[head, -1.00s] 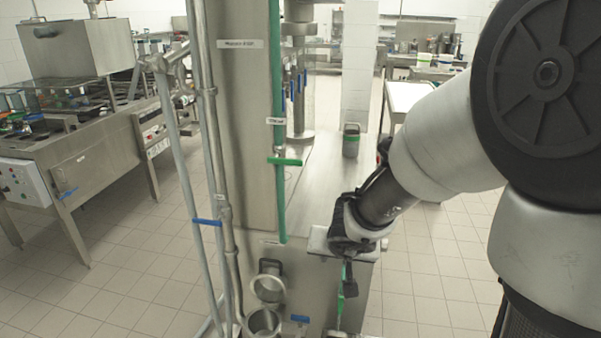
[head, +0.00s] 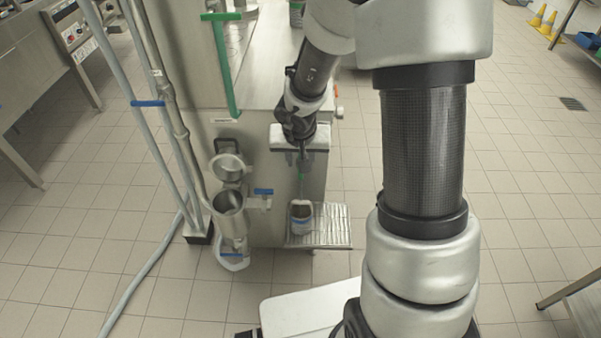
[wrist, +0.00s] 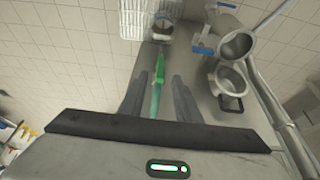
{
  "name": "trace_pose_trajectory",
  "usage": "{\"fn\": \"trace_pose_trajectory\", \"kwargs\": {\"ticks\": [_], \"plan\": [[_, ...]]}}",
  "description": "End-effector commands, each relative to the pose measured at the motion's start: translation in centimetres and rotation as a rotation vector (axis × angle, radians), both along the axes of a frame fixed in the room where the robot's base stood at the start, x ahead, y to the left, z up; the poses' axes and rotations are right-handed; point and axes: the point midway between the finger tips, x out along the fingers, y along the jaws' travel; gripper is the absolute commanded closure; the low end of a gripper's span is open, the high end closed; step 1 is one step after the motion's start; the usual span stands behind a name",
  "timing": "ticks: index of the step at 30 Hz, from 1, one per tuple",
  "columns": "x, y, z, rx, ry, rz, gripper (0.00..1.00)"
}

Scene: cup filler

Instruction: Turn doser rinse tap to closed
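My gripper (head: 302,160) points down at the front of the steel machine. In the wrist view its two dark fingers (wrist: 159,98) are apart, with a green lever-like part (wrist: 158,72) between them and gaps on both sides. This green part, likely the doser rinse tap, shows as a small green spot (head: 301,177) below my gripper in the head view. A thin pale streak runs down from it; I cannot tell if it is water. The tap's base and its exact turn are hidden or too small to tell.
A container (head: 301,217) stands on a ribbed metal shelf (head: 335,226) below. Left are a blue-handled tap (head: 263,192), an open steel cup (head: 228,206) and upright pipes (head: 165,105).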

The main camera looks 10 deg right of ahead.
Motion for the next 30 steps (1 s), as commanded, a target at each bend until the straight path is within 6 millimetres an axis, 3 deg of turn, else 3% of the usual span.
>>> {"fn": "trace_pose_trajectory", "kwargs": {"ticks": [1, 6, 18, 24, 30], "plan": [[0.4, 0.0, -1.4, -0.001, 0.000, 0.002, 0.70], [1.1, -0.3, -2.9, -0.001, -0.001, 0.001, 0.70], [1.4, -0.4, -3.4, 0.000, -0.001, 0.000, 0.70], [1.4, -0.4, -3.4, 0.000, -0.001, 0.000, 1.00], [1.4, -0.4, -3.4, 0.003, -0.002, -0.001, 1.00]]}}
